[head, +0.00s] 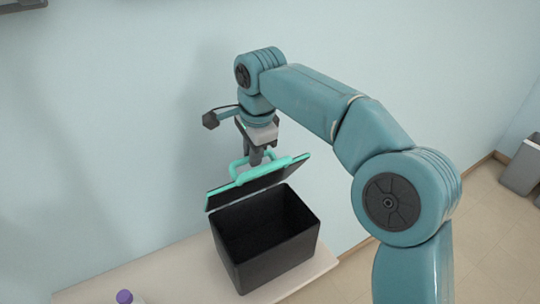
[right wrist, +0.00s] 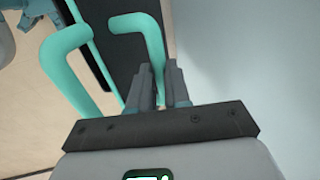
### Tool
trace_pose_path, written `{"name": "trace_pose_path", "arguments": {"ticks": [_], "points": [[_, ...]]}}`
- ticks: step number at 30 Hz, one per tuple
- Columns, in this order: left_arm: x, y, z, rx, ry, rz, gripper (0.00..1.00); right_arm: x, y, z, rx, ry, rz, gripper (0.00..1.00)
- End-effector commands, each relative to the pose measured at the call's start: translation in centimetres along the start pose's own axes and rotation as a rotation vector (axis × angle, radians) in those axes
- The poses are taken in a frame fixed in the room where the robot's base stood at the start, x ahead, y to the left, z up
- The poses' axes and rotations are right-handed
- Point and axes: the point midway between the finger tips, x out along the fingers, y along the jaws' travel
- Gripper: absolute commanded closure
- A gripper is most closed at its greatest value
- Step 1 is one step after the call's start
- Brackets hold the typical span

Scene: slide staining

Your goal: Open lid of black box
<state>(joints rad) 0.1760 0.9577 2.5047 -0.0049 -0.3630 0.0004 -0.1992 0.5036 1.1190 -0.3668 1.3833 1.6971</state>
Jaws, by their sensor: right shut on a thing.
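The black box (head: 265,262) stands on the pale table near the wall, and its dark inside shows from above. Its lid (head: 275,177) is black with a teal rim and is raised and tilted above the back of the box. A teal handle (head: 238,165) sits on top of the lid. My right gripper (head: 257,160) is shut on the handle from above. In the right wrist view, the gripper fingers (right wrist: 160,85) are close together at the teal handle (right wrist: 68,62), with part of the handle hidden behind them. My left gripper is not in view.
A purple-capped item (head: 125,297) stands at the table's front left, partly cut off. A wall is close behind. A grey bin (head: 522,165) stands on the floor at far right.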

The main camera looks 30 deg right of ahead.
Motion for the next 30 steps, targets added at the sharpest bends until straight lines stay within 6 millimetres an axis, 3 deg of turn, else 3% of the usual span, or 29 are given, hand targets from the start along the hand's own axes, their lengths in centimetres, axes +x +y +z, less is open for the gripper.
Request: {"name": "trace_pose_path", "arguments": {"ticks": [1,12,30], "points": [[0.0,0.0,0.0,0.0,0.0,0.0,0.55,0.8,-0.5,0.1,0.002,0.004,0.016,1.0],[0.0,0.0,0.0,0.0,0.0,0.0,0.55,1.5,-3.8,0.5,0.003,0.006,0.022,1.0],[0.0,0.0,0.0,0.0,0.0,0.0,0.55,1.8,-5.0,0.2,0.002,0.004,0.023,1.0]]}}
